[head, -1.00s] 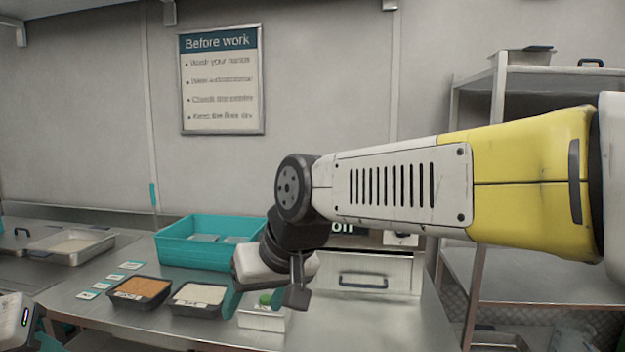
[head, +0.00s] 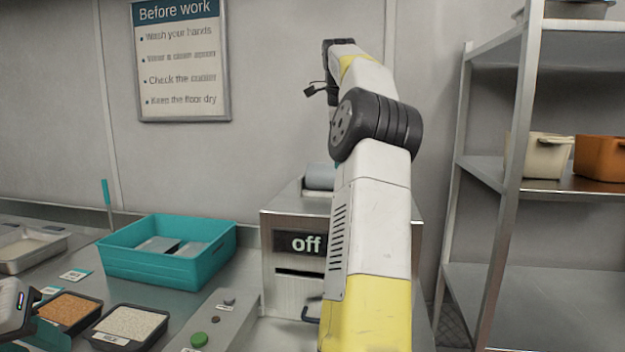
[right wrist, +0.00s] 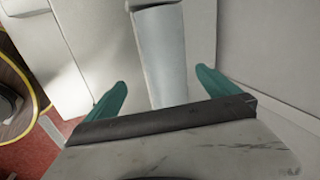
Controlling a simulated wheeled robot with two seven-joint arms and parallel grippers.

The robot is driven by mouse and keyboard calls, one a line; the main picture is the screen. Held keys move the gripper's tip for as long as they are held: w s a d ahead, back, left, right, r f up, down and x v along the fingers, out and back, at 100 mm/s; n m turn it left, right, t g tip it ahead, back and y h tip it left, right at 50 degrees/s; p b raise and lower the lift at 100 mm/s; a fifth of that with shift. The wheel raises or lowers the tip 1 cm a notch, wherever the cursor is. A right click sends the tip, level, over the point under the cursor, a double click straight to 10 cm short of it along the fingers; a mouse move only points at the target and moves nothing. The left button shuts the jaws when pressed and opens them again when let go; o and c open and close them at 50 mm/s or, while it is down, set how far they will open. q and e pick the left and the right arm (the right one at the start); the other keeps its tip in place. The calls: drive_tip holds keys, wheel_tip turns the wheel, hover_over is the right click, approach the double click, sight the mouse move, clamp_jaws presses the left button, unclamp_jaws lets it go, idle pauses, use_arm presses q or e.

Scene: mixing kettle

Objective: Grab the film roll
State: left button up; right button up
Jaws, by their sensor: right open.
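The film roll, a pale grey-blue cylinder, lies on top of the metal machine (head: 283,225) behind my right arm in the head view, where its left part (head: 320,177) shows. In the right wrist view the roll (right wrist: 163,58) stretches away from the camera, between the lines of my right gripper's two teal fingers (right wrist: 160,80). That gripper is open, its fingers apart on either side, and I see no contact with the roll. In the head view my right gripper is hard to make out at the far end of the raised arm. My left gripper (head: 48,332) shows only partly at the left edge.
A teal bin (head: 125,262) and trays of brown (head: 70,308) and white grains (head: 130,322) stand on the counter. A grey panel with a green button (head: 199,340) is in front of the machine. A metal shelf rack (head: 505,215) stands to the right.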

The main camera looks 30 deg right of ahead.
sight(320, 176)
drive_tip(key=shift+m, duration=0.4)
drive_tip(key=x, duration=0.2)
drive_tip(key=d+x, duration=0.1)
drive_tip(key=x, duration=0.5)
drive_tip(key=shift+d, duration=0.3)
drive_tip(key=shift+r, duration=0.1)
drive_tip(key=c, duration=1.9)
drive_tip(key=shift+c, duration=0.9)
drive_tip(key=shift+r, duration=0.1)
